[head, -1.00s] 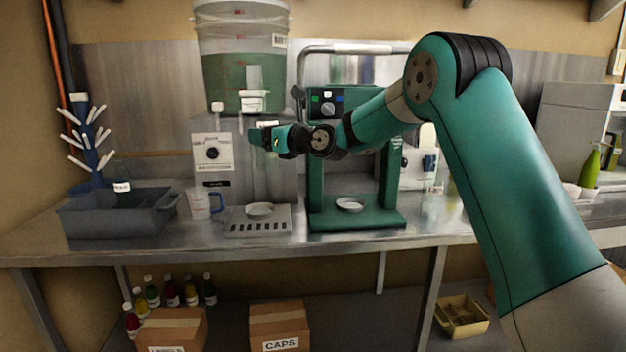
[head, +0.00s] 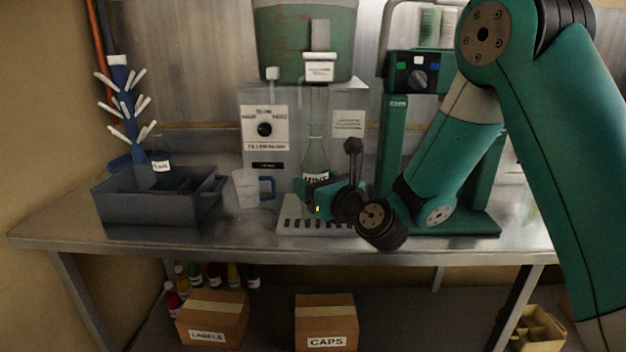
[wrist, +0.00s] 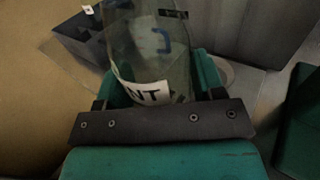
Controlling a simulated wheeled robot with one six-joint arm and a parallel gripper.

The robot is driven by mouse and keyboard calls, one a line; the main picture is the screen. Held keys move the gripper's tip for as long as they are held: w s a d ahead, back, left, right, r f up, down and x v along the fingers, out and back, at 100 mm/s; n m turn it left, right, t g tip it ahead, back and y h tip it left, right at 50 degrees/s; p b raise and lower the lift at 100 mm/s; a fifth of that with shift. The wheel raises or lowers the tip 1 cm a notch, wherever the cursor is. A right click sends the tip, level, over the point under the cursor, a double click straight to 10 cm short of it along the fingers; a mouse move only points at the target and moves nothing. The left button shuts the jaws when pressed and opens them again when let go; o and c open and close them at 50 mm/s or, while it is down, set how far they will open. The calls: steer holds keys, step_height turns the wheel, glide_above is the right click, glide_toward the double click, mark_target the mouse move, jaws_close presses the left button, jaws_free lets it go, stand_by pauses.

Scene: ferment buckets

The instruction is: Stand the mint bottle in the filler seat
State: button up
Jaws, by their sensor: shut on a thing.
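The mint bottle (head: 316,160) is clear glass with a white label, and it stands upright in front of the filler (head: 264,125). Its neck reaches up close below the white spout (head: 320,68). My gripper (head: 317,188) is shut around the lower part of the bottle, just above the slotted drip tray (head: 290,228). In the wrist view the bottle (wrist: 145,50) sits between the two green fingers (wrist: 158,82), with "NT" showing on its label. The filler seat is hidden behind my gripper in the head view, so I cannot tell whether the bottle's base touches it.
A measuring jug (head: 246,188) with a blue handle stands just left of the drip tray. A grey tub (head: 150,212) with a blue drying rack (head: 125,110) is further left. The green capping press (head: 396,140) stands close on the right. Boxes are on the shelf below.

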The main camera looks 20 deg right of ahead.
steer(key=w+d+p, duration=0.4)
steer(key=w+p, duration=0.1)
steer(key=w, duration=0.6)
steer(key=shift+w+d+f, duration=0.15)
steer(key=shift+w+f, duration=0.2)
steer(key=shift+s+f, duration=0.1)
steer(key=shift+f, duration=0.05)
stand_by(0.4)
steer(key=shift+f, duration=0.95)
stand_by(1.6)
steer(key=o, duration=1.1)
steer(key=shift+s+f, duration=0.1)
